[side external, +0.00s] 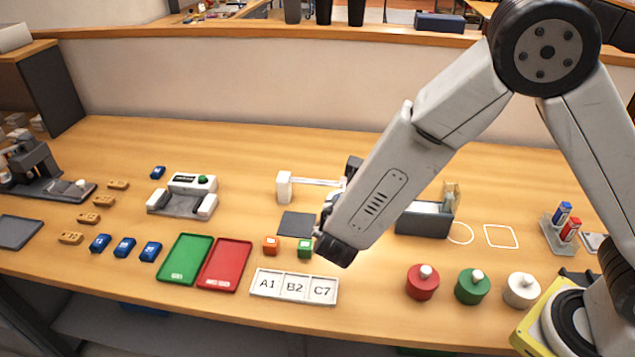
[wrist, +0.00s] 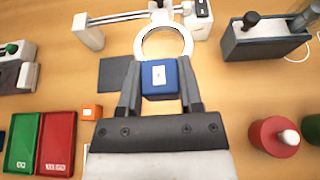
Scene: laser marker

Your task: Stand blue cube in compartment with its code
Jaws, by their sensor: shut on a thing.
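The blue cube (wrist: 159,80) is between the fingers of my gripper (wrist: 160,92) in the wrist view. The jaws are shut on its two sides. A small white label with a mark I cannot read faces the wrist camera. In the side view my arm hides the held cube and most of the gripper. The white compartment tray (side external: 294,299) stands near the table's front, with sections lettered A1, B2 and C7 from left to right. All three look empty. In the wrist view my gripper hides most of this tray.
An orange cube (side external: 270,246) and a green cube (side external: 305,249) sit just behind the tray. A dark square pad (side external: 297,224) lies behind them. A white stand (side external: 284,187) carries a ring (wrist: 163,42) just beyond the held cube. Red (side external: 225,264) and green (side external: 185,258) trays lie left.

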